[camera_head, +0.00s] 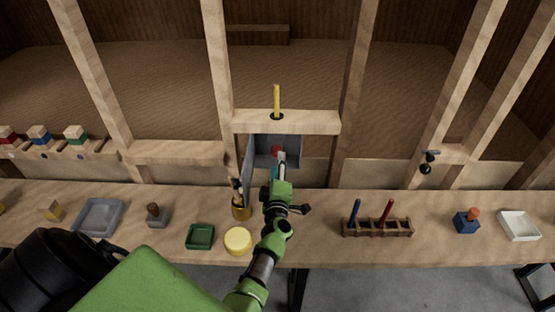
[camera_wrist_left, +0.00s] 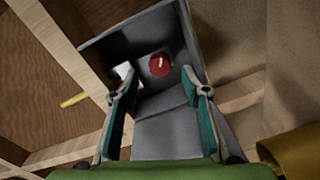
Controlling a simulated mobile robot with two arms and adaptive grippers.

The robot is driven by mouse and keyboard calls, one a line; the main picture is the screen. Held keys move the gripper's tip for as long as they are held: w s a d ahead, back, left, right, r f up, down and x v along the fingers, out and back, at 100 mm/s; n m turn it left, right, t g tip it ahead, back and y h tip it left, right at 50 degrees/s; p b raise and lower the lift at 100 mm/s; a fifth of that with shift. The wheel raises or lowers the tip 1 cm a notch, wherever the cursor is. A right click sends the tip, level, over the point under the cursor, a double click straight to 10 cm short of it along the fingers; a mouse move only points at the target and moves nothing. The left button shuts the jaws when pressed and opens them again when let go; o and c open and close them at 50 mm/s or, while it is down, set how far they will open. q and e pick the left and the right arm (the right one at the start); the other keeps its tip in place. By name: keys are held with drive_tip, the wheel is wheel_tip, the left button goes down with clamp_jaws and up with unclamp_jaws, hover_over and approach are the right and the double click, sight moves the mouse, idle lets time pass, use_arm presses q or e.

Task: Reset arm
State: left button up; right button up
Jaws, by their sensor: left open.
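My left arm comes in from the lower left of the head view. Its gripper (camera_head: 281,160) is in front of an open grey box (camera_head: 292,146) set in the wooden frame. In the left wrist view the gripper (camera_wrist_left: 160,82) is open, with its two teal-padded fingers apart and nothing between them. Beyond the fingertips, a round red thing with a small white mark (camera_wrist_left: 159,65) is inside the grey box (camera_wrist_left: 115,45). The gripper partly hides the box's inside in the head view. My right gripper is not in view.
The box door (camera_head: 248,165) stands open at left. A yellow rod (camera_head: 277,98) stands upright above the box. The bench holds a brass cup (camera_head: 241,209), a yellow round lid (camera_head: 238,241), a green tray (camera_head: 200,237) and a wooden rack (camera_head: 378,229).

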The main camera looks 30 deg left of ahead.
use_arm(q)
drive_tip(key=shift+s+d, duration=0.2)
drive_tip(key=shift+s, duration=0.1)
idle(0.4)
